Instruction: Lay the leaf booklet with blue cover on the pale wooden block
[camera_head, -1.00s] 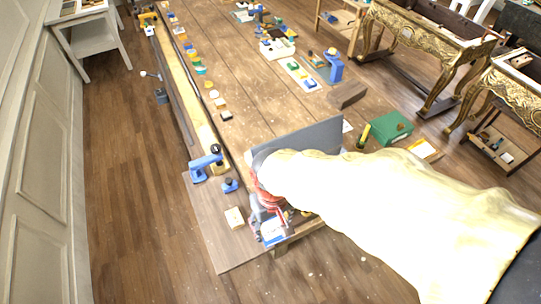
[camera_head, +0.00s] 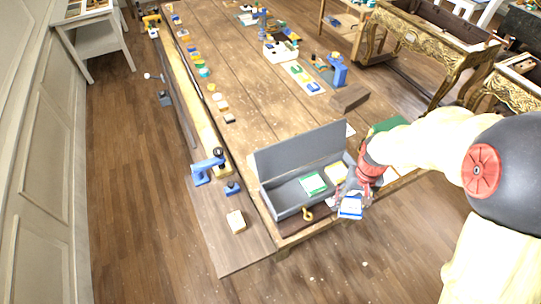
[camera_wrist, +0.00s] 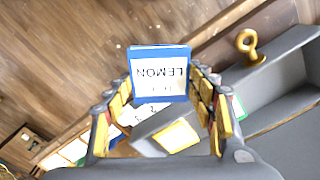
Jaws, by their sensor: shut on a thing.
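My gripper (camera_head: 354,190) is shut on the booklet with blue cover (camera_head: 350,207). In the wrist view, the booklet (camera_wrist: 160,74) sits between the fingers (camera_wrist: 160,100), with a blue edge and a white label reading LEMON upside down. My gripper holds it in the air by the right end of the open grey box. The pale wooden block (camera_head: 236,221) lies bare on the board at the table's near left corner, well to the left of my gripper.
The grey box (camera_head: 282,201) has its lid (camera_head: 300,148) standing up and holds a green booklet (camera_head: 313,183) and a yellow one (camera_head: 336,173). A brass hook (camera_head: 307,214) is at its front. A blue tool (camera_head: 207,167) and small blue item (camera_head: 232,188) stand behind the block.

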